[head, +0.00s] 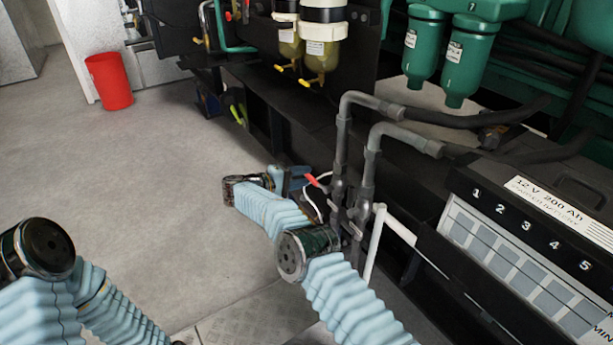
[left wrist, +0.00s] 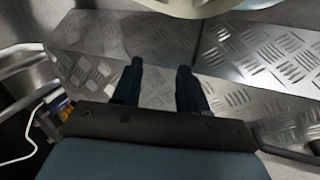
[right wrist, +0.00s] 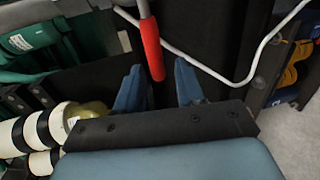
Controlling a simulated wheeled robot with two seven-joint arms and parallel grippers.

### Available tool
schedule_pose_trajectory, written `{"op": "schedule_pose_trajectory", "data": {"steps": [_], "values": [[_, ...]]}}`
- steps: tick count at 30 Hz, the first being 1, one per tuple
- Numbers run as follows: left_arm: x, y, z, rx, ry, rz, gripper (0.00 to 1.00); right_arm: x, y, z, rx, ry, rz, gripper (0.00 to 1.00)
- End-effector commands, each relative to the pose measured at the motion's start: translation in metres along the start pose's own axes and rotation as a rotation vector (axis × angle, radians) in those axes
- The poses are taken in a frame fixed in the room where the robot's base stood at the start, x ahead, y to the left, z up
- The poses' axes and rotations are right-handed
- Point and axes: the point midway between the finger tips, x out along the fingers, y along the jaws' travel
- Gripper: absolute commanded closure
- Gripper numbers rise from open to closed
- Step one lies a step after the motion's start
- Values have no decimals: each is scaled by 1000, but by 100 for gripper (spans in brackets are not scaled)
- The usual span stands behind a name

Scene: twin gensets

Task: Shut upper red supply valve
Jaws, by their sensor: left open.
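The red valve lever (head: 318,181) sits on the grey vertical pipes (head: 341,150) in the middle of the head view. In the right wrist view the red lever (right wrist: 152,50) hangs down from the top, its end between my two fingers in the picture. My right gripper (head: 300,178) is beside the lever; its fingers (right wrist: 158,80) are apart, with gaps visible on both sides of the lever. I cannot tell whether they touch it. A second red lever does not show clearly. My left gripper (left wrist: 160,75) is open and empty above metal tread plate (left wrist: 240,65).
A white hose (right wrist: 225,78) loops close to the right gripper. A white pipe (head: 375,240) stands right of the valve. A battery box (head: 530,240) is at right, green filters (head: 470,60) and yellow-bowled filters (head: 320,50) behind. A red bin (head: 109,82) stands on clear floor.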

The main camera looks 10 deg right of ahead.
Motion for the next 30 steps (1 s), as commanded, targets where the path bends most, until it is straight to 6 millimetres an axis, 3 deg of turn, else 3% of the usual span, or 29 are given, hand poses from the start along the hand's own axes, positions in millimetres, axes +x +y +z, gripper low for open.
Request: {"op": "schedule_pose_trajectory", "data": {"steps": [6,12,18,30], "values": [[1,0,0,0,0,0,57,-54,-2,0,0,4,-1,63],[6,-2,0,0,-1,1,57,-88,-3,0,0,2,0,63],[7,-2,0,0,-2,2,57,-98,-1,0,-1,1,0,63],[7,-2,0,1,-2,2,57,-99,-1,0,-1,1,0,63]]}}
